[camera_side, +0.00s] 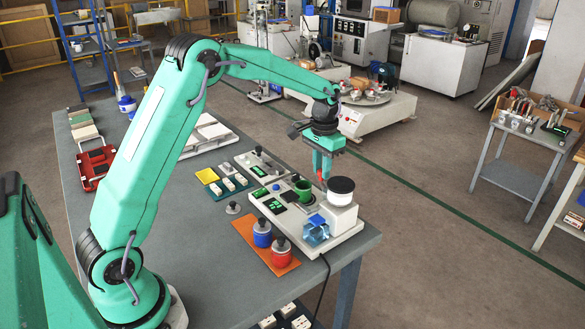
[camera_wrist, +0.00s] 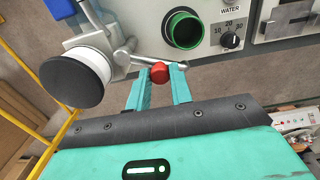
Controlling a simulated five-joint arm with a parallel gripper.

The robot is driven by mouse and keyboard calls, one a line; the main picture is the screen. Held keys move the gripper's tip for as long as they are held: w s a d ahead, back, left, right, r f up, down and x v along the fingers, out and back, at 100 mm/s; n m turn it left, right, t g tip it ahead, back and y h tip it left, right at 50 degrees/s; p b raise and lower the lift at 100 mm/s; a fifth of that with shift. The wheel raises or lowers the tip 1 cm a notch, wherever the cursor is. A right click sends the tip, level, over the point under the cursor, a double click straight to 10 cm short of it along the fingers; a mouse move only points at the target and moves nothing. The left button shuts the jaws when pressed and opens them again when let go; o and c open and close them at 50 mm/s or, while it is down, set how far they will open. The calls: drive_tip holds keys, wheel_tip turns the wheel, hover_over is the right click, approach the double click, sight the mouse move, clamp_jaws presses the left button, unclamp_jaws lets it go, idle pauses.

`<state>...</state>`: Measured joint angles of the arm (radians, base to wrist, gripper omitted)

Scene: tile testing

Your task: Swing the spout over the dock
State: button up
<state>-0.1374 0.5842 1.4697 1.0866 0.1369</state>
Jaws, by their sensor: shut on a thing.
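My gripper (camera_side: 324,172) is low over the white bench machine (camera_side: 345,222). In the wrist view its two teal fingertips (camera_wrist: 160,75) are closed around a red ball knob (camera_wrist: 160,71). The knob is on the end of a thin metal lever (camera_wrist: 128,56), which runs left to a metal pivot beside a white canister with a black top (camera_wrist: 72,80). The lever seems to be the spout's handle; the spout outlet is not clear. A green-rimmed round opening (camera_wrist: 184,30), possibly the dock, lies just beyond the knob, apart from it. The canister also shows in the side view (camera_side: 341,190).
A dial marked WATER (camera_wrist: 230,40) is right of the green opening. A clear blue block (camera_side: 317,231) sits at the machine's front. Blue (camera_side: 262,235) and red (camera_side: 281,254) jars stand on an orange mat (camera_side: 247,231). The table's right edge is close to the machine.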

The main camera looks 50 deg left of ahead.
drive_tip(key=shift+s+a, duration=0.2)
drive_tip(key=shift+s, duration=0.4)
drive_tip(key=shift+s+a, duration=0.1)
drive_tip(key=shift+s, duration=0.55)
idle(0.4)
drive_tip(key=o, duration=0.8)
drive_tip(key=shift+o, duration=0.2)
drive_tip(key=shift+r, duration=0.1)
